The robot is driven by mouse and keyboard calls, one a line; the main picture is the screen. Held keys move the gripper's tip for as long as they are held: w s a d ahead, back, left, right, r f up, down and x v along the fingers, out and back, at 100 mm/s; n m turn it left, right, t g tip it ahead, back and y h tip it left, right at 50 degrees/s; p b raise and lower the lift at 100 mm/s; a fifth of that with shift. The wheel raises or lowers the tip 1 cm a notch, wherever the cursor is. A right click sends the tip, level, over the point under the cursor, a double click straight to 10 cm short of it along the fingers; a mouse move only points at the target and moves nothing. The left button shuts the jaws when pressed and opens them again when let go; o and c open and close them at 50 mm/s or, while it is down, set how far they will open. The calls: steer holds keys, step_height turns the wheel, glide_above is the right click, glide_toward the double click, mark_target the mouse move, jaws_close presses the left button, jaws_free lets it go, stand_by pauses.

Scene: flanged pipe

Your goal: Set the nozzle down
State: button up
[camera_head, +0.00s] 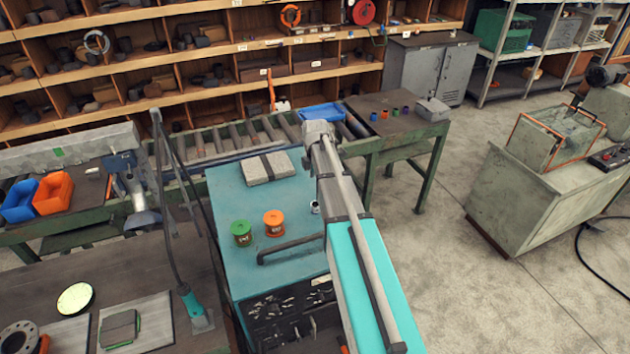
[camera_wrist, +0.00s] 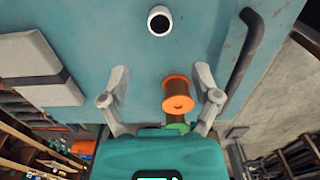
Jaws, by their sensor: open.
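A small pale cylinder with a dark round bore, which I take for the nozzle (camera_wrist: 150,22), stands on the blue-teal cabinet top near the upper edge of the wrist view. In the head view, part of the nozzle (camera_head: 314,208) shows just left of my arm, which hides the rest. My gripper (camera_wrist: 161,72) is open and empty, its two fingers spread above the cabinet top. The nozzle is apart from both fingers, beyond their tips in the picture. In the head view I cannot make out the fingers.
An orange spool (camera_head: 274,219) and a green spool (camera_head: 242,233) stand on the cabinet top (camera_head: 228,196), left of the nozzle. A grey slab (camera_head: 265,168) lies at the back. A dark handle (camera_head: 290,248) runs along the front. The middle of the top is clear.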

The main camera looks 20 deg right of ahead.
steer(key=shift+s+a, duration=0.1)
steer(key=s+a+m, duration=0.7)
steer(key=s+m, duration=0.2)
steer(key=s, duration=0.1)
steer(key=s+a+m, duration=0.8)
steer(key=s+m, duration=0.1)
steer(key=s, duration=0.1)
steer(key=shift+s, duration=0.3)
steer(key=shift+f, duration=0.1)
